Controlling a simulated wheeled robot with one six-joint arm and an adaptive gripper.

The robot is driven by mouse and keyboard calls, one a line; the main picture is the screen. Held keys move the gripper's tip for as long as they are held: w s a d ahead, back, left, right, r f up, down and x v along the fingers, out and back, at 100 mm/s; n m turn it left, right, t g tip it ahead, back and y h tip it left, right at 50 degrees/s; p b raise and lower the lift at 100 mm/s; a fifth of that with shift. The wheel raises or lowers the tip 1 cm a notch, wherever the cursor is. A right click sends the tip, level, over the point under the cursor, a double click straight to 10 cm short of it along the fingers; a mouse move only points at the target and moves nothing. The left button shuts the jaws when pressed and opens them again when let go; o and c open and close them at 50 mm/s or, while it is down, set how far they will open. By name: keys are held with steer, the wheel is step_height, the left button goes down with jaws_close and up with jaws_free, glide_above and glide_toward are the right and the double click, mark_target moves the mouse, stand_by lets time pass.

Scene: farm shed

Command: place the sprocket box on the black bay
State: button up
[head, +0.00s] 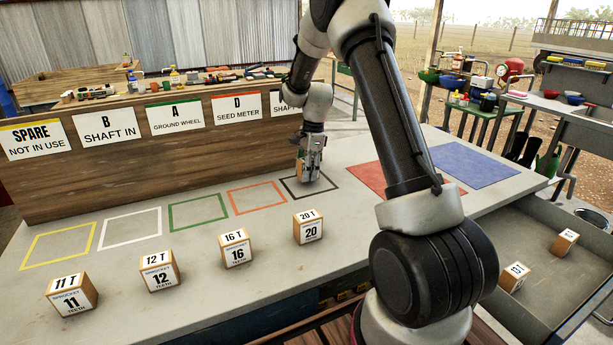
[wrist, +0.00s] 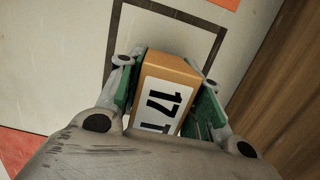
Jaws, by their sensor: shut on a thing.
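My gripper (head: 311,160) is shut on a sprocket box (head: 307,174), at the black bay (head: 332,189), a black square outline on the bench. In the wrist view the box (wrist: 171,76) is wooden with a white label reading 17 T, between the green-lined fingers of my gripper (wrist: 168,85). The black outline (wrist: 165,12) shows around the box's far end in the wrist view. Whether the box touches the bench or hangs just above it, I cannot tell. My gripper hides part of the bay.
Boxes marked 11 (head: 72,296), 12 (head: 160,273), 16 (head: 236,249) and 20 (head: 308,228) stand along the bench front. Yellow (head: 57,247), white (head: 130,228), green (head: 197,212) and red (head: 257,198) outlines are empty. A sign board (head: 150,150) stands behind. An open drawer (head: 540,290) holds two boxes.

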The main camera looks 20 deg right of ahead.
steer(key=shift+f, duration=0.9)
steer(key=shift+f, duration=0.1)
steer(key=o, duration=1.1)
